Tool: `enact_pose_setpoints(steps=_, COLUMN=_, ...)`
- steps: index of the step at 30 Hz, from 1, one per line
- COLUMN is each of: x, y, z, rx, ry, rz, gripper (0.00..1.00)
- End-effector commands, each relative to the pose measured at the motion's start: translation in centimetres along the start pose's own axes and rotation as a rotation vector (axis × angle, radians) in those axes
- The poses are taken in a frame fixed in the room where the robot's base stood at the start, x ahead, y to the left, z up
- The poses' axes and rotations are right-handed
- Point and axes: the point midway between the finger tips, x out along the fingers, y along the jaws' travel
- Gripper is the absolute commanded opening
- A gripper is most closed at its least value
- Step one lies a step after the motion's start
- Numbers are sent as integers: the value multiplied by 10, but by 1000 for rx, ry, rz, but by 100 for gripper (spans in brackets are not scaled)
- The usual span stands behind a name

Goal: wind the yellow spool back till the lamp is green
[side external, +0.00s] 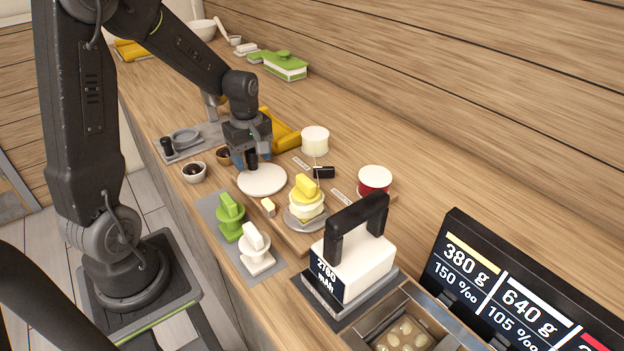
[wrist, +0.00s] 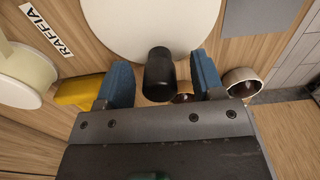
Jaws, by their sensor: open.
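A pale cream-yellow spool (side external: 315,142) stands on a wooden board behind my gripper. It also shows at the left of the wrist view (wrist: 22,78), beside a RAFFIA label (wrist: 47,33). A round white disc (side external: 263,182) lies in front of it, with an upright black knob (wrist: 158,75) near its edge. My gripper (side external: 251,160) points down over this edge. In the wrist view my open gripper (wrist: 160,85) has one blue finger on each side of the knob, with gaps showing. I cannot make out a lit lamp.
A red-and-white spool (side external: 375,180) and a yellow-topped stack on a plate (side external: 305,222) stand to the right. Small bowls (side external: 194,172) sit left of the disc. Green and white handled pieces (side external: 230,218) stand in front. A yellow object (side external: 284,136) lies behind my gripper.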

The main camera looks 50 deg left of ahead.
Motion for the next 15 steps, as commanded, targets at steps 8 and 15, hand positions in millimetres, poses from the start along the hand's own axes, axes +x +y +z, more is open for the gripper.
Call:
enact_pose_setpoints(steps=8, x=0, y=0, z=0, rx=0, ry=0, rz=0, gripper=40)
enact_pose_setpoints(steps=15, x=0, y=0, z=0, rx=0, ry=0, rz=0, gripper=22)
